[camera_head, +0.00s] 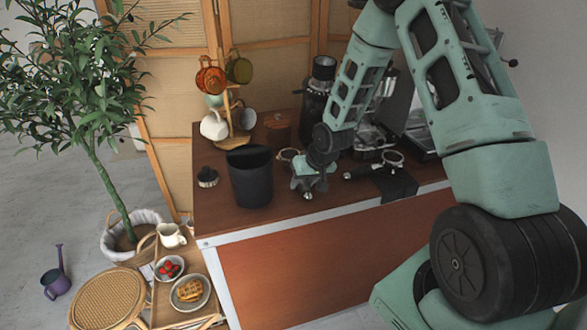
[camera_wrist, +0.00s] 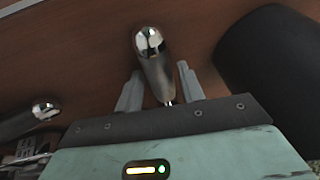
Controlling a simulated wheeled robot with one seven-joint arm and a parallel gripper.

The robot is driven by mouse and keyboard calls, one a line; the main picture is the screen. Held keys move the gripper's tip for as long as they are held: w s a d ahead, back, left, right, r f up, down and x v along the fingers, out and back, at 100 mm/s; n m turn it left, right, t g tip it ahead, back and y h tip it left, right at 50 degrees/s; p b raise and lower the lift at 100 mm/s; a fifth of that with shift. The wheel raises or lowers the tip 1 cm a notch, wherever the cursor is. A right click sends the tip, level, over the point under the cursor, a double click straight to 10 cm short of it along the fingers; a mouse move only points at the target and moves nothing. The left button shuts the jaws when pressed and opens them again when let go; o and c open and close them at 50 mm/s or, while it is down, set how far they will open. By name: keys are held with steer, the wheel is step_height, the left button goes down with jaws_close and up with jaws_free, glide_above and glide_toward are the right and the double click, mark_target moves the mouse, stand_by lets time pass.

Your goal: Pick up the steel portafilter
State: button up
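The steel portafilter shows its grey metallic handle and shiny rounded end in the wrist view (camera_wrist: 153,58), pointing away from my wrist. In the head view its handle end (camera_head: 308,196) shows below my gripper, and a metal ring (camera_head: 289,155) behind looks like its basket. My gripper (camera_head: 308,182) is low over the counter, in the wrist view (camera_wrist: 160,88) with one finger on each side of the handle. Gaps show between fingers and handle, so it is open. The palm hides the rest. A second portafilter with a dark handle (camera_head: 363,172) lies to the right.
A black bin (camera_head: 251,180) stands close left of my gripper on the wooden counter (camera_head: 222,222); it fills the right of the wrist view (camera_wrist: 275,65). A small dark brush-like item (camera_head: 207,177) is farther left. A dark cloth (camera_head: 398,187) hangs over the front edge. A mug tree (camera_head: 229,108) and grinder (camera_head: 315,100) stand behind.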

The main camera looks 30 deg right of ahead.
jaws_close()
steer(key=shift+r, duration=0.15)
